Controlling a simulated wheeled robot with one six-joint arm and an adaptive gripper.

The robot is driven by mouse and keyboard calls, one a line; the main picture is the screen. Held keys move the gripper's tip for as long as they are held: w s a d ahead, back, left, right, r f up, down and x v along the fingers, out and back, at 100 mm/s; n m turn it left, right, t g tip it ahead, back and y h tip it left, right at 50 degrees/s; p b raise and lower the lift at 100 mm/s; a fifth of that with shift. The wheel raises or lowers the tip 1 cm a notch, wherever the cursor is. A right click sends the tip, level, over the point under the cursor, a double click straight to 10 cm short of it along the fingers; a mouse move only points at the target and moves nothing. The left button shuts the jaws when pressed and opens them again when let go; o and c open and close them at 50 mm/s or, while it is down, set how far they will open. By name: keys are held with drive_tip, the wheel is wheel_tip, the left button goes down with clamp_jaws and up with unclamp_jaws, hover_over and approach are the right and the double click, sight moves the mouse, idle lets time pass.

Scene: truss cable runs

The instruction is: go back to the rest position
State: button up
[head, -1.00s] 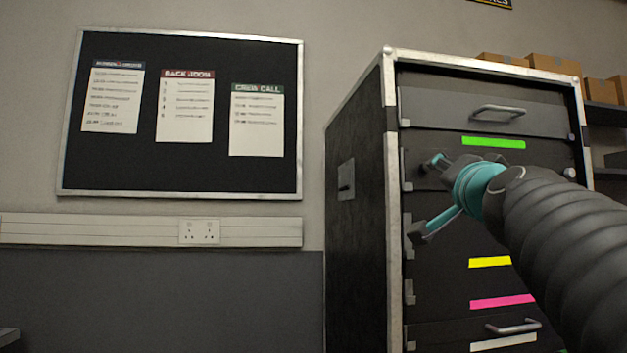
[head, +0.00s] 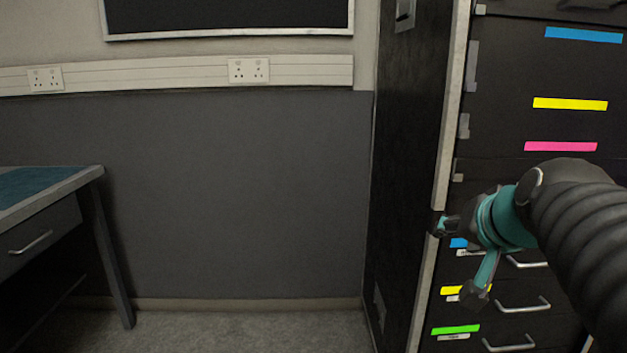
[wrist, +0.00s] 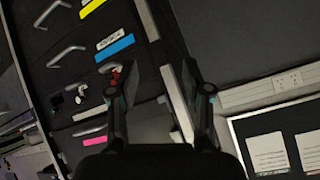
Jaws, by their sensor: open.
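My gripper (head: 457,262) is open in the head view, its two fingers spread apart and pointing left, with nothing between them. My dark ribbed arm comes in from the right edge. The gripper appears in front of the left front edge of the black drawer cabinet (head: 410,170); I cannot tell how far it is from it. In the wrist view the open fingers (wrist: 160,75) also show empty, with the cabinet's drawers (wrist: 75,55) to their left.
Blue, yellow and pink labels (head: 569,104) mark the cabinet, with metal drawer handles (head: 523,304) lower down. A desk (head: 70,190) stands at the left. Bare floor (head: 240,330) lies between desk and cabinet. Sockets (head: 248,70) and a noticeboard (head: 230,38) are on the wall.

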drive_tip(key=s+a+f+n+g, duration=0.2)
drive_tip(key=s+a+f, duration=0.1)
drive_tip(key=s+f, duration=0.4)
drive_tip(key=s+a+f+n+g, duration=0.3)
drive_tip(key=s+f, duration=0.4)
drive_tip(key=f, duration=0.4)
drive_tip(key=shift+a, duration=0.4)
drive_tip(key=shift+c, duration=0.7)
drive_tip(key=shift+d, duration=0.15)
